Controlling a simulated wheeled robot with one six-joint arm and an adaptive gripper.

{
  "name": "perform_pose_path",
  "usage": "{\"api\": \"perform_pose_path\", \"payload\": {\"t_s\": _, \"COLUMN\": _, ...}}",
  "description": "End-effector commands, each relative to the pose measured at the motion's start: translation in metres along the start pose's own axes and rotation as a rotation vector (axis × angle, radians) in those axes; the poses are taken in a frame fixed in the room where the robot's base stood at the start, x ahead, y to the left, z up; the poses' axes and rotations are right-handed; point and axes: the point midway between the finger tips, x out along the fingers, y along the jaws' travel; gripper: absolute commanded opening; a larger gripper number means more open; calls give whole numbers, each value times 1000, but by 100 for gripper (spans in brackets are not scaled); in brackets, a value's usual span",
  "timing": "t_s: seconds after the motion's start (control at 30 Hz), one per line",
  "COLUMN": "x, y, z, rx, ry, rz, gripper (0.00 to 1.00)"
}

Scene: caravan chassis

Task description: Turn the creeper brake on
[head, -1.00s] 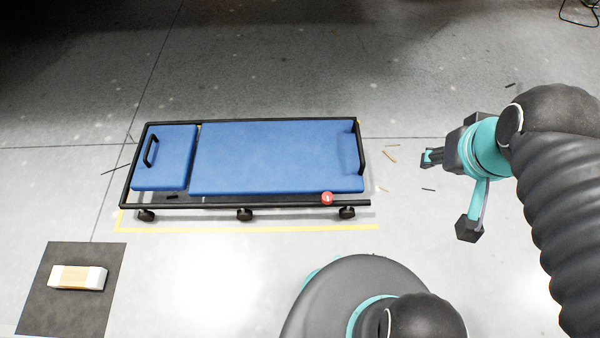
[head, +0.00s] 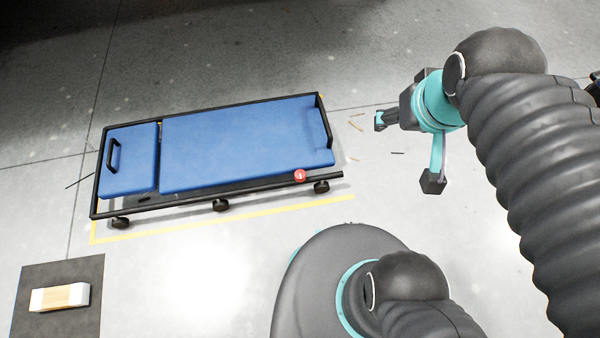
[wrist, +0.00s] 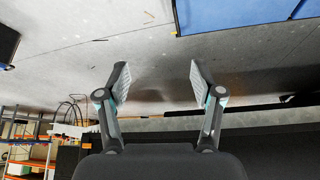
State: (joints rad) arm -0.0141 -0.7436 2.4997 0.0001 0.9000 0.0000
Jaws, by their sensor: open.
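The creeper (head: 240,148) is a low black frame with blue pads and black castors, standing on the floor left of centre in the head view. A round red knob (head: 300,176) with a white mark sits on its near rail, close to the right end; I take it for the brake. My gripper (head: 380,121) is right of the creeper, apart from it, and points left. In the wrist view my gripper (wrist: 158,82) is open with nothing between its fingers. A blue pad edge of the creeper (wrist: 235,14) shows at the top right there. The knob is not visible in the wrist view.
A dark mat (head: 60,318) with a white and tan block (head: 60,297) lies at the lower left. Yellow tape (head: 220,219) runs along the creeper's near side. Small sticks (head: 357,126) lie between creeper and gripper. Shelving (wrist: 25,140) shows in the wrist view.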

Motion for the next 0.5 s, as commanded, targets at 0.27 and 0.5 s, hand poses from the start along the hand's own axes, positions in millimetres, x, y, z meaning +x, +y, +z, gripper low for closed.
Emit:
{"api": "perform_pose_path", "payload": {"t_s": 0.27, "x": 57, "y": -20, "z": 7, "rx": -73, "ry": -198, "rz": -30, "gripper": 68}}
{"api": "perform_pose_path", "payload": {"t_s": 0.5, "x": 113, "y": -42, "z": 8, "rx": -149, "ry": -366, "rz": -45, "gripper": 68}}
